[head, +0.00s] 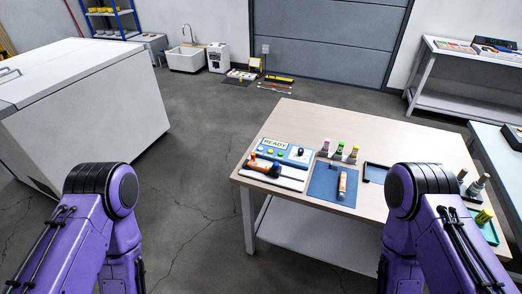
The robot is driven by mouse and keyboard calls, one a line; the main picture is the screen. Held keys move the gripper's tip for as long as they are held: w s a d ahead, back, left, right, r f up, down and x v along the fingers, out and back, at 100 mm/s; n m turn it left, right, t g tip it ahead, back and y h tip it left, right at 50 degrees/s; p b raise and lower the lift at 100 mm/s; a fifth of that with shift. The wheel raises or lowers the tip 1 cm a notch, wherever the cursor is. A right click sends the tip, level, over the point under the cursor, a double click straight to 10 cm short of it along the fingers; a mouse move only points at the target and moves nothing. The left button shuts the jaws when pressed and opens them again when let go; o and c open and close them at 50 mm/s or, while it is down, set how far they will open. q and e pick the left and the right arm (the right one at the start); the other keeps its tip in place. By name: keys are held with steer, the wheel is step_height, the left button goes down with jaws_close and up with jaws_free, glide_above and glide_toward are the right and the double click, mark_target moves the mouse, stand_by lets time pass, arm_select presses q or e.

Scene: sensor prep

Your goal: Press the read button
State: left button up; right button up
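A light blue panel (288,158) stands on the left part of the wooden table. It carries a small display reading "READY" (274,144). Below the display is a row of small coloured buttons (270,152), green, yellow and blue-looking. Their labels are too small to read, so I cannot tell which is the read button. A black knob-like part (300,152) sits at the panel's right. An orange and black tool-like object (263,166) lies at the panel's front. Only purple links of my two arms show, low at left and right; neither gripper is in view.
The wooden table (320,118) also holds a blue mat (325,190) with an orange-and-white tube (342,186), several small bottles (338,151) and a dark tray (375,172). A large white cabinet (90,105) stands at left. Grey floor between is clear.

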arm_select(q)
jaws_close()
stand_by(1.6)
